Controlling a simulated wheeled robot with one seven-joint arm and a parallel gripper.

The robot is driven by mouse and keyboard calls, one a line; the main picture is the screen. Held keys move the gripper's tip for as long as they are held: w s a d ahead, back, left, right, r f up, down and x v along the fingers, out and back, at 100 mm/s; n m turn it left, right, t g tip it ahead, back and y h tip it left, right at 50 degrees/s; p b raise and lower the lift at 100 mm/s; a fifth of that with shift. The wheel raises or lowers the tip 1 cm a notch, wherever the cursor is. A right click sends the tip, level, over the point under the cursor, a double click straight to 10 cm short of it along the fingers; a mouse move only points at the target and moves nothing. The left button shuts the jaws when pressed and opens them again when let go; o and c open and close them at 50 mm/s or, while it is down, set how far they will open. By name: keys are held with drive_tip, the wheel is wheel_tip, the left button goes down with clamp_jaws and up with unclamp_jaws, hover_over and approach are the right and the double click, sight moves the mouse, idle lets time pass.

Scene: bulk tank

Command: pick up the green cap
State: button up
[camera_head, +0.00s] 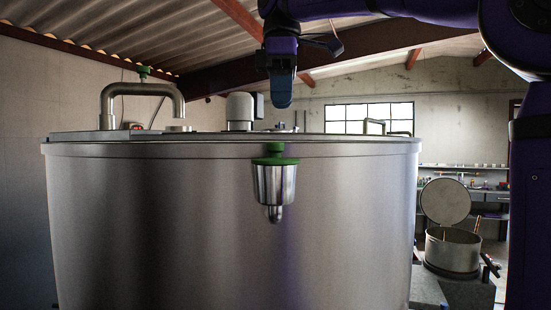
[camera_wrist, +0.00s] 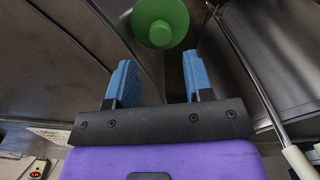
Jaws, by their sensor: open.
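The green cap (camera_head: 275,156) is a flat disc with a small knob, on top of a steel cup-shaped fitting (camera_head: 274,186) that shows in front of the big steel tank's wall. In the wrist view the green cap (camera_wrist: 160,22) shows from above as a round disc at the top edge, beyond my fingertips. My gripper (camera_head: 281,102) points down above the tank's rim, higher than the cap and apart from it. In the wrist view my gripper (camera_wrist: 158,70) has its two blue fingers spread with nothing between them.
The steel tank (camera_head: 150,230) fills most of the head view. On its top are a bent pipe (camera_head: 143,90) with a green top piece (camera_head: 143,71) and a pale cylinder (camera_head: 239,111). A pot (camera_head: 452,253) with a raised lid stands at the right. The air around my gripper looks clear.

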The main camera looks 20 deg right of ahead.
sight(278, 144)
wheel_tip(278, 144, down, 4)
drive_tip(key=shift+r, duration=0.1)
drive_tip(key=shift+w+a+f, duration=0.15)
drive_tip(key=shift+f, duration=1.25)
drive_tip(key=shift+w+a+f, duration=0.1)
drive_tip(key=shift+f, duration=1.25)
drive_tip(key=c, duration=0.7)
